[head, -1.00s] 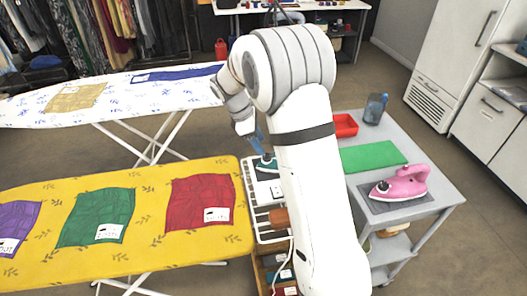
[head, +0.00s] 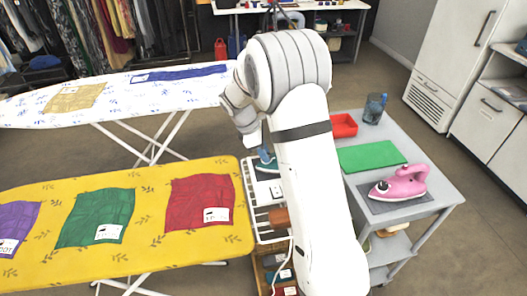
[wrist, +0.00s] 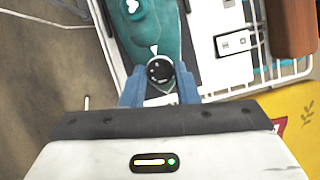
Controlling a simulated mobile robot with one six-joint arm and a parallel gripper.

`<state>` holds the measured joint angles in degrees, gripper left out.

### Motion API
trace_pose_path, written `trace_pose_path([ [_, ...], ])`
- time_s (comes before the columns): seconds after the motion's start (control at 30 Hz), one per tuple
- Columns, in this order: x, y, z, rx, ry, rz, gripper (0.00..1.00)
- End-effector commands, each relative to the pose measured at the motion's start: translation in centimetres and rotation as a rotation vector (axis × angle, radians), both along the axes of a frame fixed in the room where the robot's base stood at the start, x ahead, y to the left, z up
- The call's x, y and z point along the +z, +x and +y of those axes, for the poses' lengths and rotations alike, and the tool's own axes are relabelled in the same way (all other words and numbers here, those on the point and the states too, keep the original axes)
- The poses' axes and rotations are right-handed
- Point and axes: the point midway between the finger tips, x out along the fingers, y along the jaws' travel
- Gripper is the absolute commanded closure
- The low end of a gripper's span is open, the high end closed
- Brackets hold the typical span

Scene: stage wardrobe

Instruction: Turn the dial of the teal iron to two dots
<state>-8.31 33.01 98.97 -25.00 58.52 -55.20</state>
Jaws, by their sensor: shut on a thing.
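The teal iron (wrist: 150,28) lies on the board's rack end, and part of it also shows in the head view (head: 265,164) beside my arm. Its dark round dial (wrist: 159,69) is in the wrist view, with small pale marks on its face too fine to read. A white pointer on the iron's body (wrist: 154,49) sits just above the dial. My gripper (wrist: 160,83) has its two blue fingers on either side of the dial, shut on it. In the head view the fingertips are mostly hidden by my arm.
A white wire rack (head: 250,205) surrounds the iron's place at the end of the yellow ironing board (head: 150,255). A brown block (wrist: 290,28) stands close to the right of the iron. A pink iron (head: 402,186) rests on the grey trolley (head: 440,192), farther right.

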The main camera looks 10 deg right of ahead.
Motion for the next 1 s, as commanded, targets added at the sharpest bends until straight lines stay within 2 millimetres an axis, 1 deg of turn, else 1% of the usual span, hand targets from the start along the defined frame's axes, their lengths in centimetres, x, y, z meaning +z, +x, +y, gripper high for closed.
trace_pose_path([
  [0.03, 0.01, 0.0, 0.02, 0.0, 0.0, 0.0, 0.81],
  [0.2, 0.02, 0.02, 0.04, 0.0, 0.0, -0.001, 0.95],
  [0.23, 0.02, 0.01, 0.04, 0.0, 0.0, -0.001, 0.95],
  [0.43, 0.05, 0.04, 0.06, -0.015, 0.001, 0.0, 0.96],
  [0.57, 0.08, 0.07, 0.06, -0.058, 0.001, 0.001, 0.96],
  [0.77, 0.17, 0.19, 0.03, -0.184, 0.0, 0.001, 0.96],
  [1.0, 0.14, 0.35, -0.09, -0.403, 0.0, 0.002, 0.96],
])
